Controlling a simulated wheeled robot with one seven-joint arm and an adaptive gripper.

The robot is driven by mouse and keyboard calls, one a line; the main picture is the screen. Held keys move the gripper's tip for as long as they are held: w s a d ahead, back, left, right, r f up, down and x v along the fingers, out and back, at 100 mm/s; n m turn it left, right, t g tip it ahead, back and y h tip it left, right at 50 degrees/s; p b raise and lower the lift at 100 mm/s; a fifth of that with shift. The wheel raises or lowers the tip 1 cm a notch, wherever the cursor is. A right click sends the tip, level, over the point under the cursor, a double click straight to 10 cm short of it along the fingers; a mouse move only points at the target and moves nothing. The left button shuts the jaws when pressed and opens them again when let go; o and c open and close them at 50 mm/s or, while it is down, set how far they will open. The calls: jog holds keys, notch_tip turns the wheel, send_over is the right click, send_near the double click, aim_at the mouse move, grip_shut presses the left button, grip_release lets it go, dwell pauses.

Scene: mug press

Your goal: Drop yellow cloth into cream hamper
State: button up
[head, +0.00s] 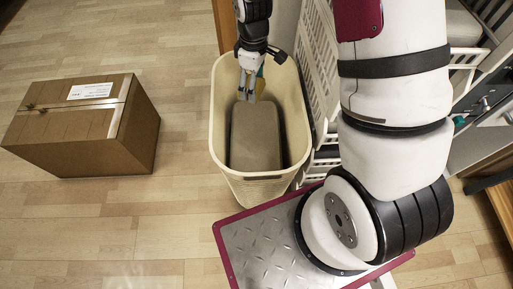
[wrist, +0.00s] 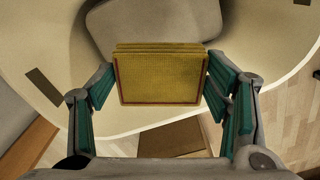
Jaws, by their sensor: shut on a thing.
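The yellow cloth (wrist: 160,77) is a folded, flat block with a darker edge, held between the green-padded fingers of my gripper (wrist: 160,88) in the wrist view. The hamper is open at the top and has a grey-brown block-like item (head: 255,140) inside. The hamper's pale rim and inner wall (wrist: 60,60) fill much of the wrist view. How far the cloth is below the rim is hard to tell.
A closed cardboard box (head: 85,125) with a white label stands on the wood floor left of the hamper. White slatted racks (head: 318,60) stand close on the hamper's right. The floor between box and hamper is clear.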

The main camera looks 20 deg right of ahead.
notch_tip(320, 180, down, 6)
jog(key=b, duration=0.4)
jog(key=o, duration=1.2)
jog(key=shift+r, duration=0.1)
notch_tip(320, 180, up, 12)
dwell(0.3)
